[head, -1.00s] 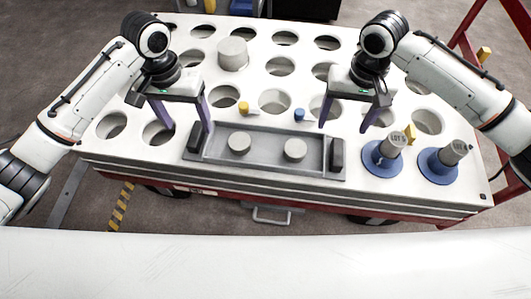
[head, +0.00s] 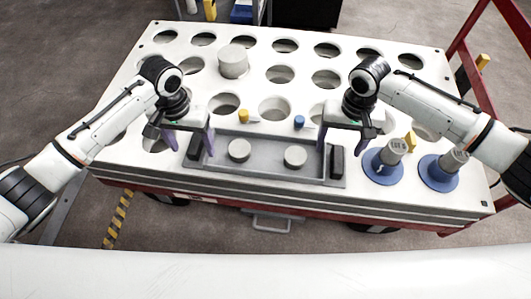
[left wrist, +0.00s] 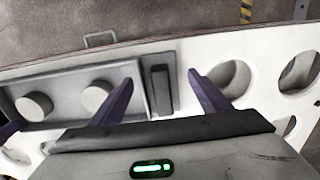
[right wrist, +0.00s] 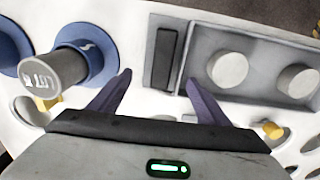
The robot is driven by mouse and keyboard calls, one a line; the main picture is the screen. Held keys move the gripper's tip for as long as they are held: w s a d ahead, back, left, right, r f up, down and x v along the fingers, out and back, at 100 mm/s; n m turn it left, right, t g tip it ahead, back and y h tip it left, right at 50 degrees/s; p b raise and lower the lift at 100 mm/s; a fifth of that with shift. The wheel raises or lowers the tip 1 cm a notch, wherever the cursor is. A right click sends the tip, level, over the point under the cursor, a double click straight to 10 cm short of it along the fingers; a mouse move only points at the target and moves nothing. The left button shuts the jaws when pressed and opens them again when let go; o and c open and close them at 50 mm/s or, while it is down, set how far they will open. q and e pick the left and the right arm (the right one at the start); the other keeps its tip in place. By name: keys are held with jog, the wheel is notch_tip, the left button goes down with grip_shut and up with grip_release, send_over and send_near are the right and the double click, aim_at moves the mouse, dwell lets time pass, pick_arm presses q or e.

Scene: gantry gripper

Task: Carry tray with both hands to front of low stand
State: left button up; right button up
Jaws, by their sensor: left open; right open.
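The grey tray (head: 268,172) lies on the white perforated table near its front edge, with two pale round discs (head: 239,150) (head: 295,156) in it. Dark block handles stand at its left end (head: 195,147) and right end (head: 337,160). My left gripper (head: 190,146) is open, its purple fingers on either side of the left handle; the left wrist view shows this handle (left wrist: 160,90) between the fingers. My right gripper (head: 341,146) is open with its fingers on either side of the right handle, seen in the right wrist view (right wrist: 163,60). Neither gripper is closed on a handle.
Two blue-based grey cylinders (head: 385,165) (head: 440,170) stand right of the tray, close to my right gripper. A pale cylinder (head: 233,62) stands farther back. Small yellow and blue pegs (head: 299,121) stand behind the tray. A red frame (head: 475,50) rises at the right.

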pick_arm(q)
jog(key=shift+f, duration=1.05)
pick_arm(e)
jog(key=shift+f, duration=1.05)
pick_arm(q)
jog(key=shift+a, duration=0.1)
jog(key=c, duration=1.6)
pick_arm(e)
jog(key=c, duration=1.6)
pick_arm(q)
jog(key=shift+w+r, duration=0.1)
jog(key=shift+c, duration=0.4)
pick_arm(e)
jog(key=shift+d+r, duration=0.1)
jog(key=shift+c, duration=0.4)
